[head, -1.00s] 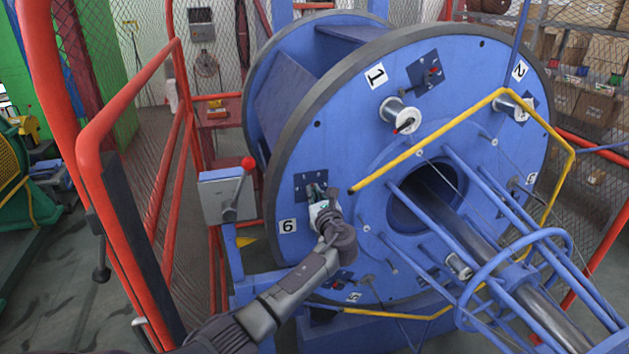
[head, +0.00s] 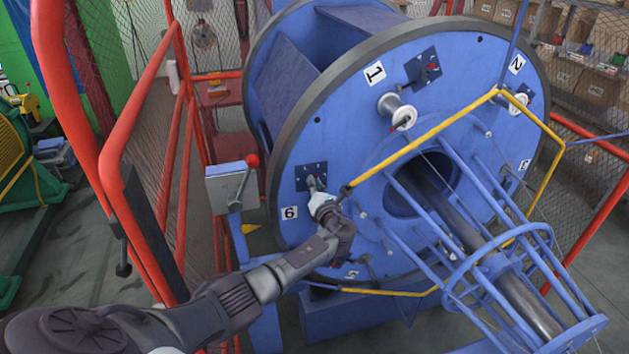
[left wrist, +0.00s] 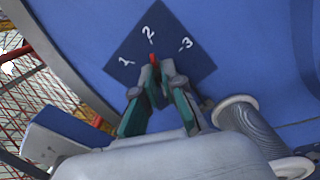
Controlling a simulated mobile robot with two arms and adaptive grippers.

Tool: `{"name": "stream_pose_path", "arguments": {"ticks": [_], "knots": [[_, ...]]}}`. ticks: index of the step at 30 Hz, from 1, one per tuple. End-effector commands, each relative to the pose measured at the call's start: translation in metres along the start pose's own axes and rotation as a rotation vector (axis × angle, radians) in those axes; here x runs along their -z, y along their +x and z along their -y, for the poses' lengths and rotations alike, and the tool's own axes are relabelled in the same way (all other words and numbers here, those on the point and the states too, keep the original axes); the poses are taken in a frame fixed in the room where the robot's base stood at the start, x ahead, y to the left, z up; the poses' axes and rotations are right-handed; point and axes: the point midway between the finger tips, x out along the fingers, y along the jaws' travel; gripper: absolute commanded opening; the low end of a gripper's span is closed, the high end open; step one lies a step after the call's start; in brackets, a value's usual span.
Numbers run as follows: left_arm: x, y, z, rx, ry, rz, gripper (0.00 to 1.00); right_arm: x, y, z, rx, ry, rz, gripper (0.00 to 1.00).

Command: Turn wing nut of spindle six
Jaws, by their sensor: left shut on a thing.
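The big blue disc (head: 345,130) carries numbered spindle stations, and the 6 label (head: 290,212) is at its lower left. Above it is a dark blue plate (head: 302,184), which shows in the left wrist view with white marks 1, 2 and 3 (left wrist: 180,40). The wing nut (left wrist: 153,60) shows a red tip pointing towards mark 2; its body is largely hidden between the fingers. My left gripper (left wrist: 158,90) is shut on it, and in the head view the gripper (head: 317,188) reaches the plate. My right gripper is not in view.
A grey spool (left wrist: 245,125) sits close right of my left fingers. A yellow bar (head: 415,150) crosses the disc right of my arm. A box with a red-knobbed lever (head: 252,160) and red railing (head: 115,140) stand on the left.

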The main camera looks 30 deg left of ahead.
Motion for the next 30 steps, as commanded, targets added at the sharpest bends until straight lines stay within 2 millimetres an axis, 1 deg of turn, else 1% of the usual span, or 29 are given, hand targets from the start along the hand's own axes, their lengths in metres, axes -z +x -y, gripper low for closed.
{"name": "stream_pose_path", "arguments": {"ticks": [14,15,17,18,19,27,30], "knots": [[0.0012,-0.0004,0.0007,0.001,0.013,-0.001,0.0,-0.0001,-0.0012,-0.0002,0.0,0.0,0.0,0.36],[0.0012,-0.0004,0.0007,0.001,0.013,-0.001,0.13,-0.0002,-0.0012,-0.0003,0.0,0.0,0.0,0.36],[0.0011,-0.0004,0.0007,0.001,0.013,-0.001,0.23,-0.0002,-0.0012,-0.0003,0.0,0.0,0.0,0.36],[0.001,-0.0004,0.0006,0.001,0.013,-0.001,0.3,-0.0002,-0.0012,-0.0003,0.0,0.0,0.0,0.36],[0.001,-0.0004,0.0006,0.001,0.012,-0.001,0.33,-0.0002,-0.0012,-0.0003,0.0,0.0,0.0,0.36],[0.0003,-0.0005,0.0005,0.001,0.011,0.0,0.33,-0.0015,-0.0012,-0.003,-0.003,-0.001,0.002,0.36],[0.0003,-0.0053,0.0009,0.002,0.01,0.001,0.33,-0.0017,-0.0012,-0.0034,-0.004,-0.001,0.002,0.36]]}}
